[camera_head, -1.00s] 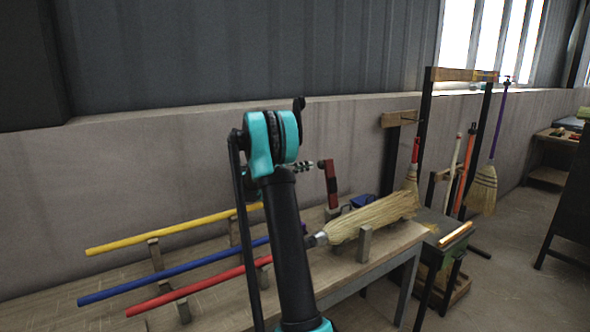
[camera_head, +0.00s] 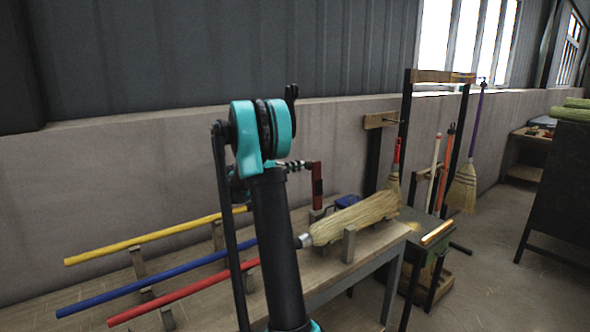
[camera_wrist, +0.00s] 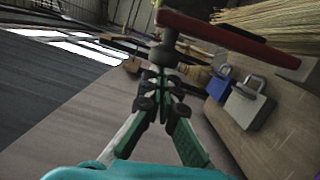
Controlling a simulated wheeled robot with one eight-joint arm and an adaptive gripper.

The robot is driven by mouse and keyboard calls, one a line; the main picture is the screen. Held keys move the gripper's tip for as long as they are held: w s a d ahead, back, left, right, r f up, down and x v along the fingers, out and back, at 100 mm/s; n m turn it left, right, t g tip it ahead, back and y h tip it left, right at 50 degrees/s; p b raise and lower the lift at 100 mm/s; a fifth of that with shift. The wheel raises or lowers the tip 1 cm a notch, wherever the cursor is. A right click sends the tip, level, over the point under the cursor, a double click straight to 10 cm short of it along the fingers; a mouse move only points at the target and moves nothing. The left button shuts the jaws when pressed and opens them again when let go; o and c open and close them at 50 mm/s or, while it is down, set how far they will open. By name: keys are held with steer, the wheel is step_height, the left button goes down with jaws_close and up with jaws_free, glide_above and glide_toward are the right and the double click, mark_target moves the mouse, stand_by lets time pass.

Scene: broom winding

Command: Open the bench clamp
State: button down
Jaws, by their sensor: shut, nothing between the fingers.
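The bench clamp's red lever (camera_head: 317,185) stands upright at the back of the workbench (camera_head: 385,246) in the head view. In the wrist view the red lever (camera_wrist: 225,35) crosses the top right as a long bar. My gripper (camera_head: 306,164) is just left of the lever's upper end. In the wrist view my gripper (camera_wrist: 158,62) has its green fingers brought together, shut and empty, with the tips close to the lever's left end. I cannot tell whether they touch it. The rest of the clamp is mostly hidden.
A straw broom head (camera_head: 355,218) lies on the bench in front of the lever. A blue padlock (camera_wrist: 219,83) and a grey padlock (camera_wrist: 248,103) are beside it. Yellow (camera_head: 150,240), blue (camera_head: 160,277) and red (camera_head: 180,293) sticks lie on supports at left. Brooms hang at right.

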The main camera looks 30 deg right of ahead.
steer(key=shift+s+r, duration=0.1)
steer(key=shift+s, duration=0.15)
